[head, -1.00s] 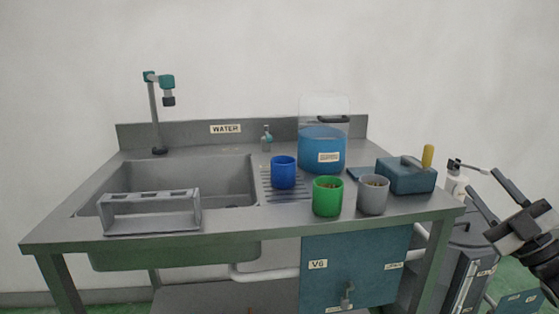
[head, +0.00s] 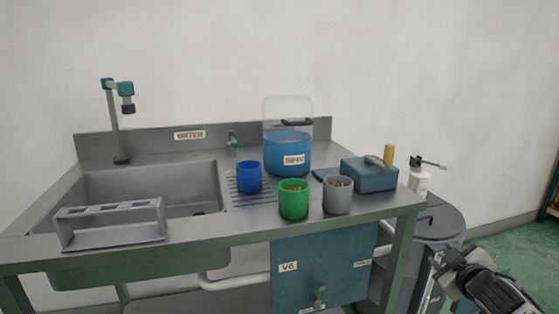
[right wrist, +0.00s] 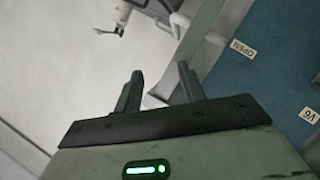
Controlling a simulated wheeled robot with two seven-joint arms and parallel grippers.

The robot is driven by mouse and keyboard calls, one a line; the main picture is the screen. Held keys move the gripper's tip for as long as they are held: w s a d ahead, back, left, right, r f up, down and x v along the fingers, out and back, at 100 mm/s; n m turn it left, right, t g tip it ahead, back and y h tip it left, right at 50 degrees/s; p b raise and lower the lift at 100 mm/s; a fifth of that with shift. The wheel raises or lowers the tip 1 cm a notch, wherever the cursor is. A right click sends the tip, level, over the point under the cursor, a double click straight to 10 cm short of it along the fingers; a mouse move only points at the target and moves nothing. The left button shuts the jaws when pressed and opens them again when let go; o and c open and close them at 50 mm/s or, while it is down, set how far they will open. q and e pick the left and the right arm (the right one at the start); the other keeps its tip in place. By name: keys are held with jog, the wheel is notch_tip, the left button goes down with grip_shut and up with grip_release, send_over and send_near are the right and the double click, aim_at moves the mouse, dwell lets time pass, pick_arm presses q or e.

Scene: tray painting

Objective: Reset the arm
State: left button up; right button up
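My right gripper (head: 452,272) is at the lower right of the head view, off the right end of the sink table and below its top. In the right wrist view its two fingers (right wrist: 160,78) stand apart, with nothing between them, so it is open and empty. The right forearm runs out of the bottom right corner of the head view. My left gripper is not in view.
The sink table (head: 235,222) holds a blue cup (head: 249,177), a green cup (head: 293,204), a grey cup (head: 338,200), a blue-filled container (head: 287,155), a teal box (head: 370,177) and a grey rack (head: 110,230). A bin (head: 437,222) and white bottle (head: 418,181) stand right.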

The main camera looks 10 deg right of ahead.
jog(key=s+a+f+g+y, duration=0.15)
jog(key=s+a+f, duration=0.25)
jog(key=a, duration=0.4)
jog(key=s+a+f+y, duration=0.2)
jog(key=s+a+f, duration=0.25)
jog(key=a, duration=0.25)
jog(key=s+a+f+g+y, duration=0.1)
jog(key=s+a+f+y, duration=0.15)
jog(key=s+a, duration=0.4)
jog(key=s+a+r+m+y, duration=0.1)
jog(key=s+a+m+y, duration=0.1)
jog(key=s+a, duration=0.7)
pick_arm(q)
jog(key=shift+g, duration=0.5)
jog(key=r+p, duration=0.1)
jog(key=p, duration=0.2)
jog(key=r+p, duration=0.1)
jog(key=p, duration=0.2)
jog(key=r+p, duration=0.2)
jog(key=p, duration=0.2)
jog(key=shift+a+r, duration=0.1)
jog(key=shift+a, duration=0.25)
pick_arm(e)
notch_tip(320, 180, up, 6)
jog(key=a+m, duration=0.1)
jog(key=a, duration=0.2)
jog(key=shift+g+h, duration=0.3)
jog(key=shift+g, duration=0.15)
jog(key=shift+s, duration=0.1)
